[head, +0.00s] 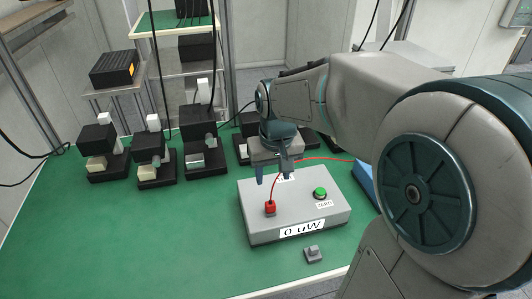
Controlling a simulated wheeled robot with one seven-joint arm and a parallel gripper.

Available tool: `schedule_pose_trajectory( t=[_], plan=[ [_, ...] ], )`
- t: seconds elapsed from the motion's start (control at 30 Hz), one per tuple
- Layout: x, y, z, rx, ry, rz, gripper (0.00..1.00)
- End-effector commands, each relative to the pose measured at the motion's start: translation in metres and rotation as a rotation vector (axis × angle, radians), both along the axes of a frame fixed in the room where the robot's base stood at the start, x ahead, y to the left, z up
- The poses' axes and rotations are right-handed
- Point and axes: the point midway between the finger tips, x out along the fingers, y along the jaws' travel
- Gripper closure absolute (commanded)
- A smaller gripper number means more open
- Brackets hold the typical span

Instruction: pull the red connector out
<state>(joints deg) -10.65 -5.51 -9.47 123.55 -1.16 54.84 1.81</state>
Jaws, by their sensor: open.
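The red connector (270,208) stands upright on the top face of a grey box (248,228), towards its front left. A thin red cable runs up from it and off to the right behind my gripper. My gripper (274,181) points down above the back left part of the box, a little above and behind the connector. Its two fingers are apart with nothing seen between them, and they do not appear to touch the connector. Whether the connector sits in a socket is hidden by its own body.
A green button (320,193) is on the box's right side. A small grey part (313,254) lies in front of the box. Several black devices line the back of the green table (150,240). A blue object (364,184) is right of the box. The table's left front is clear.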

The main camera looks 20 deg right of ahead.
Motion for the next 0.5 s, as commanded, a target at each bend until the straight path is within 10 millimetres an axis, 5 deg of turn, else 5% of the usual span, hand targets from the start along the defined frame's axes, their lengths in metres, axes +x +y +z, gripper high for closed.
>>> schedule_pose_trajectory(
  t=[0.17,0.5],
  plan=[
    [0.005,0.0,-0.013,-0.002,0.007,0.001,0.51],
    [0.011,0.0,-0.078,-0.002,0.009,0.001,0.51]
  ],
)
